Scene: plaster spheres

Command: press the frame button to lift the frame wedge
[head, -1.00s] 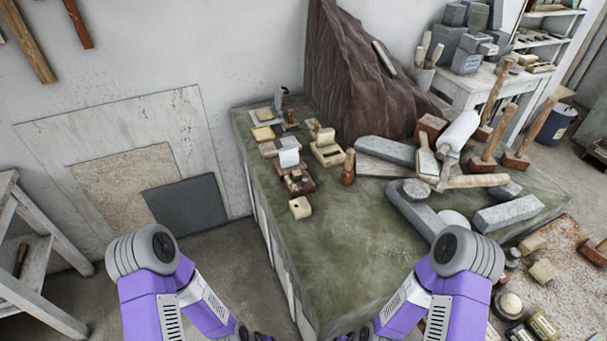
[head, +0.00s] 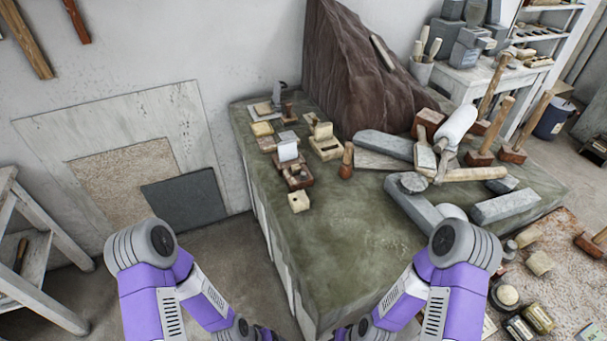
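Several small wooden and stone pieces stand at the left end of a green-topped table (head: 345,255). They include a pale block with a dark hole (head: 299,202), a red-brown piece with a white upright plate (head: 288,153), a pale wooden open block (head: 326,146) and a dark-based piece with a grey upright part (head: 280,97). I cannot tell which of these is the frame button or the frame wedge. My two purple arms come in from the bottom left and bottom right. Both grippers are below the picture edge, and no arm touches the small pieces.
A brown draped mass (head: 350,75) stands behind the pieces. Grey stone bars (head: 505,207), mallets (head: 495,131) and a white roller (head: 457,125) crowd the table's right side. The table's front middle is clear. A wooden rack (head: 40,260) stands at far left.

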